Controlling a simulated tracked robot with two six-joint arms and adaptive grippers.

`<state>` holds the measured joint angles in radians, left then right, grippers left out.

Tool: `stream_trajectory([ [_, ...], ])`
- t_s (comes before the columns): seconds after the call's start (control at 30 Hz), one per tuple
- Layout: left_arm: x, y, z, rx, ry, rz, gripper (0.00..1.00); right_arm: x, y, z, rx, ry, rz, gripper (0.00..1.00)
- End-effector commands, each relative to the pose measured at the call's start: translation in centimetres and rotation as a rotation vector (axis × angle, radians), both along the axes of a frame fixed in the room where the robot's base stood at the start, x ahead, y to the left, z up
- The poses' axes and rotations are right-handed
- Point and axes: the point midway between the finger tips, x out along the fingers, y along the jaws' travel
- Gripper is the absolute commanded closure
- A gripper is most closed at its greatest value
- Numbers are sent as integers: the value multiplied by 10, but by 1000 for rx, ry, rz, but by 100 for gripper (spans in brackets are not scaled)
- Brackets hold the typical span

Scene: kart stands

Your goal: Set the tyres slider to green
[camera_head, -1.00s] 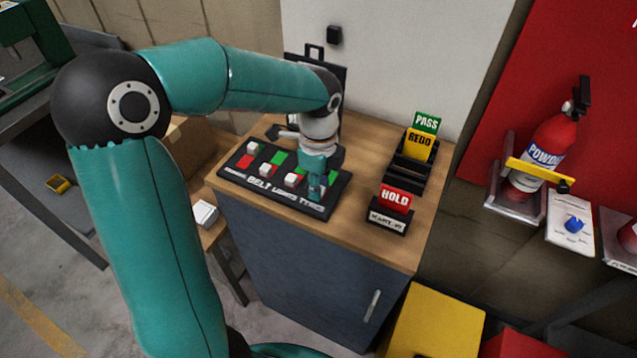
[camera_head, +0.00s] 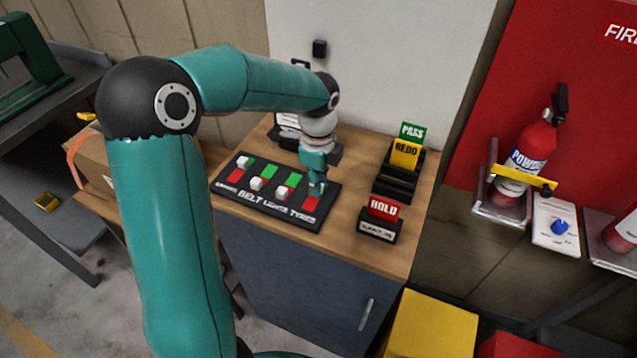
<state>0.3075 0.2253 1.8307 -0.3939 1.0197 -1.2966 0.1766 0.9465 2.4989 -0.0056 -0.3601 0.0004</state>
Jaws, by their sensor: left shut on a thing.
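A black slider board (camera_head: 228,187) lies on the wooden cabinet top, with several slots and white lettering including BELT, LIGHTS and TYRES. The tyres slot is the rightmost. Its red patch (camera_head: 311,204) shows at the near end; its far end and knob are mostly hidden behind my gripper. My left gripper (camera_head: 316,189) points down over this slot, shut on the tyres slider knob. The leftmost white knob (camera_head: 243,162) is at the far end with red below it. The belt knob (camera_head: 257,184) and lights knob (camera_head: 283,193) sit at the near ends, with green beyond. My right gripper is not in view.
A black card rack (camera_head: 397,187) with green PASS (camera_head: 412,131) and yellow REDO (camera_head: 405,153) cards stands right of the board. A red HOLD card (camera_head: 383,208) stands in a small holder in front. A fire extinguisher (camera_head: 532,152) is farther right.

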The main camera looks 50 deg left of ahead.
Motion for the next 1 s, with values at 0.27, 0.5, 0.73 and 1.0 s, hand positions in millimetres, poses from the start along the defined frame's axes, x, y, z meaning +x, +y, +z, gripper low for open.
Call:
stream_trajectory([
  [0.27, 3, 2, 2, 6, -15, 1, 52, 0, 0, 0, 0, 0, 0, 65],
  [0.5, 1, 2, 2, 4, -10, 3, 52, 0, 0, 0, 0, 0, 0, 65],
  [0.73, 1, 2, 14, 4, -12, 3, 52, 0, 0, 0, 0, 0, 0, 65],
  [1.0, 1, 2, 63, 5, -15, 4, 52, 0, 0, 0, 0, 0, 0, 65],
])
